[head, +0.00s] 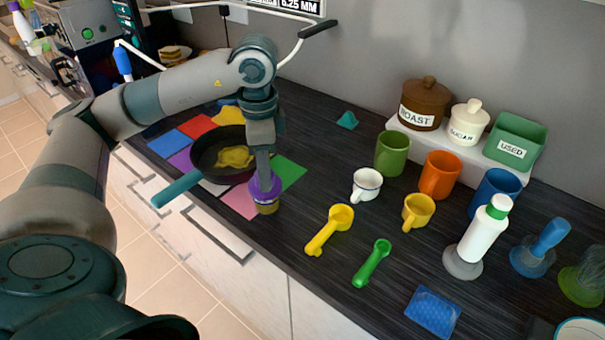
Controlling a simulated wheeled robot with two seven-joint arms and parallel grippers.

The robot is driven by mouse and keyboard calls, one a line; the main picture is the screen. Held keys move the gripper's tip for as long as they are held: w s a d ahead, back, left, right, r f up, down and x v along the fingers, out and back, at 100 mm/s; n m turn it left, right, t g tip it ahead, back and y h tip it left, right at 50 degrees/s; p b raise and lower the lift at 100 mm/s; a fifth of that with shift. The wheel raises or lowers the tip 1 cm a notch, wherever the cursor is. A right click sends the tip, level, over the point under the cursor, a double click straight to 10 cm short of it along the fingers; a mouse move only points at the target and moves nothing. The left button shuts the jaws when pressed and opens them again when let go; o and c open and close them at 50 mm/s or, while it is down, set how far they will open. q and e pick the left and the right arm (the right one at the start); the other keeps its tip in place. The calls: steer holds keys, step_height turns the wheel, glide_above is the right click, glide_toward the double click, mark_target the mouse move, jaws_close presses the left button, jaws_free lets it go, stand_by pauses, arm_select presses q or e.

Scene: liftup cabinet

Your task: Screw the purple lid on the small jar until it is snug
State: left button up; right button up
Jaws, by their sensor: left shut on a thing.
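The small jar (267,208) stands upright near the front edge of the dark counter, just right of the pan. Its body looks brownish-yellow. The purple lid (262,190) sits on top of the jar. My left gripper (264,176) points down from above and is shut on the purple lid. The gripper covers part of the lid, and I cannot tell how tightly the lid sits on the jar. My right gripper is not in view.
A dark pan (205,158) with a teal handle lies on colored squares left of the jar. A yellow scoop (329,229) and green scoop (372,262) lie to the right. Cups stand behind them. A white shelf (470,152) holds canisters at the wall. Bare counter lies between jar and scoops.

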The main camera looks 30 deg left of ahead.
arm_select(q)
steer(key=o, duration=1)
steer(key=shift+f, duration=0.1)
steer(key=shift+r, duration=0.35)
